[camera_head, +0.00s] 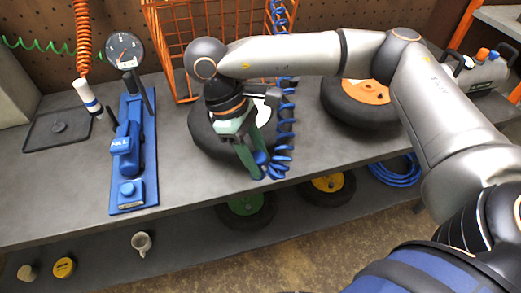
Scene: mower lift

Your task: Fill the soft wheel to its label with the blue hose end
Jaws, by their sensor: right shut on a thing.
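My right gripper (262,165) is shut on the blue hose end (261,158) at the front of the bench. The coiled blue hose (285,130) hangs down beside it. A black wheel with a pale hub (203,137) lies on the bench behind the gripper and is partly hidden by my arm. Another black wheel with an orange hub (346,107) lies further right, also partly covered by my arm. I cannot read a label on either wheel or tell which is soft. My left gripper is not in view.
A blue fill stand (126,190) with a round gauge (125,49) is at left. An orange wire basket (172,50) stands behind. Wheels and a mug (141,241) are below.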

